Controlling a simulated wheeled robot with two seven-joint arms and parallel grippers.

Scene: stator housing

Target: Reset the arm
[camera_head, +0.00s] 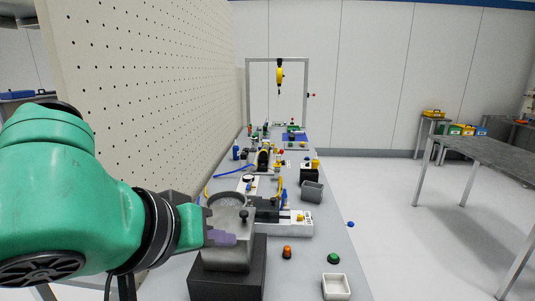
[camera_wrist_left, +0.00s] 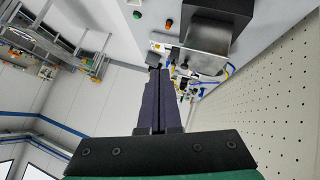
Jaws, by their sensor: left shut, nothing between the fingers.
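My left arm, green with black bands, comes in from the left in the head view. Its gripper (camera_head: 222,238) is shut and empty, in front of the grey metal stator housing (camera_head: 234,258). The housing sits on a black block (camera_head: 228,284) on the bench. I cannot tell if the fingers touch it. In the left wrist view the two dark purple fingers (camera_wrist_left: 157,78) are closed together, and the housing (camera_wrist_left: 200,62) and black block (camera_wrist_left: 215,28) show above and to the right of them. My right gripper is in neither view.
An orange button (camera_head: 287,252), a green button (camera_head: 333,258) and a white square tray (camera_head: 336,287) lie right of the housing. A grey bin (camera_head: 312,191) and fixtures stand farther back. A perforated panel (camera_head: 150,90) borders the bench's left side.

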